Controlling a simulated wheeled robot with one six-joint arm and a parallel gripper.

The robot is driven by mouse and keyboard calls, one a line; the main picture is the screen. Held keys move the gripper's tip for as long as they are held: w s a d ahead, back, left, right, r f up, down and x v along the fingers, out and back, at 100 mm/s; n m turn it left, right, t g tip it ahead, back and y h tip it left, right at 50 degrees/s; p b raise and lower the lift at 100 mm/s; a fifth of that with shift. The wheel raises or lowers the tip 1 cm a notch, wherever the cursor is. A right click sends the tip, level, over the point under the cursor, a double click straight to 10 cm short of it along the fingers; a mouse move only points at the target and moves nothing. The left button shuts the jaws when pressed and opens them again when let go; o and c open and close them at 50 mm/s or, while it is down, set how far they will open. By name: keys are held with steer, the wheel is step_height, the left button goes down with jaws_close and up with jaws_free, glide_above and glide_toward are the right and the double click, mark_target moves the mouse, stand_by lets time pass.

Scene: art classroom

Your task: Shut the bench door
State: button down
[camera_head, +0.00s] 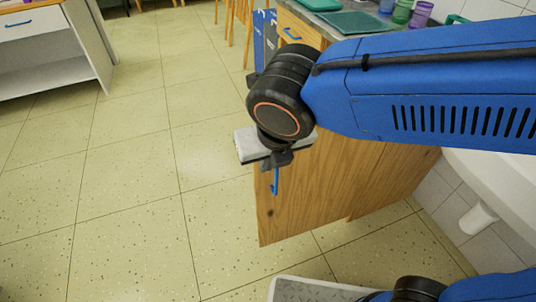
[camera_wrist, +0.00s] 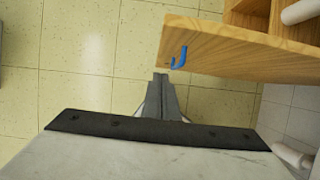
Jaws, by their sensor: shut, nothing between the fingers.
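The wooden bench door (camera_head: 320,190) stands open in the head view, with a blue handle (camera_head: 275,181) near its free edge. In the wrist view the door (camera_wrist: 235,50) is seen from above, with its blue handle (camera_wrist: 179,58) on the near face. The bench's inside shows behind it there. My gripper (camera_wrist: 160,77) is shut and empty, just off the handle end of the door; whether it touches is unclear. In the head view my gripper (camera_head: 279,160) is above the handle, and my arm hides much of the bench.
The bench top (camera_head: 340,8) holds a green tray (camera_head: 350,24) and several coloured cups. A white basin (camera_head: 500,185) is at right. A white cabinet (camera_head: 50,50) stands at far left. Stool legs show at the top. The tiled floor left of the door is clear.

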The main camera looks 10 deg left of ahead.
steer(key=w+a+f, duration=0.3)
steer(key=w+f, duration=0.1)
steer(key=w, duration=0.1)
steer(key=shift+f, duration=0.25)
steer(key=shift+w, duration=0.15)
